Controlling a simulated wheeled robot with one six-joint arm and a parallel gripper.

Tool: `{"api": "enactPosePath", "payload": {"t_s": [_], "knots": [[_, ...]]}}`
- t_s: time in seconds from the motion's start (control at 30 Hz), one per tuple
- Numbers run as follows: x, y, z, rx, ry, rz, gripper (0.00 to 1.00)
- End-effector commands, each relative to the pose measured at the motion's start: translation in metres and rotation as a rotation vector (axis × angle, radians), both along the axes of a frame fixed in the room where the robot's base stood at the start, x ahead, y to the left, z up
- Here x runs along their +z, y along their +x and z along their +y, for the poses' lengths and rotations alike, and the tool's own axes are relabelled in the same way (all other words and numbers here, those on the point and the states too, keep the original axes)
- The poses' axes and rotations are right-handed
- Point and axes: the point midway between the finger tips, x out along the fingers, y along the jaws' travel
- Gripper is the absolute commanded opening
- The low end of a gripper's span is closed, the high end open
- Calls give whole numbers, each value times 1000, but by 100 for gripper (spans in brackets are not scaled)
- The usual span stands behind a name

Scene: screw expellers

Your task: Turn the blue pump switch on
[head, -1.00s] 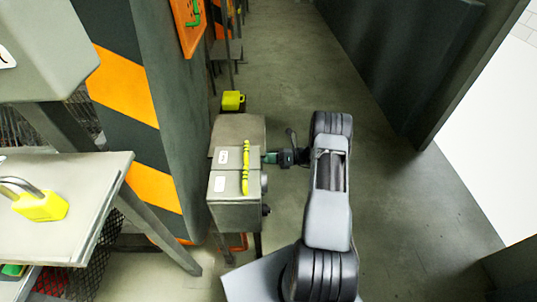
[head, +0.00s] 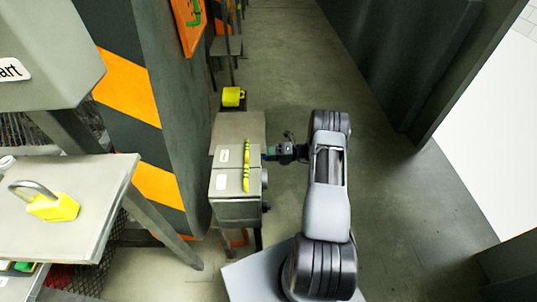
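A grey control box (head: 236,211) stands on a post left of my arm, with white labels and yellow-green tags on its top. Dark knobs show on its right side; the lower one (head: 265,208) is clear of my arm. I cannot make out a blue switch, as the box's front face is turned mostly away from view. My gripper (head: 270,153) is at the upper right side of the box, pointing left at it.
A grey table (head: 98,212) with a yellow padlock (head: 52,206) stands at the left. Another yellow padlock (head: 233,96) sits behind the box. The floor right of my arm is clear up to a dark wall.

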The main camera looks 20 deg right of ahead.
Motion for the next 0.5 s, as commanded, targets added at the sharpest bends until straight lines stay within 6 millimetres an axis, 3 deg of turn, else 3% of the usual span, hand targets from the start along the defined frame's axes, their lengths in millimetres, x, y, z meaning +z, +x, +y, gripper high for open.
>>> {"api": "enactPosePath", "payload": {"t_s": [0.47,0.5], "knots": [[1,2,-2,-6,3,9,17],[1,2,-2,-6,3,8,42]]}}
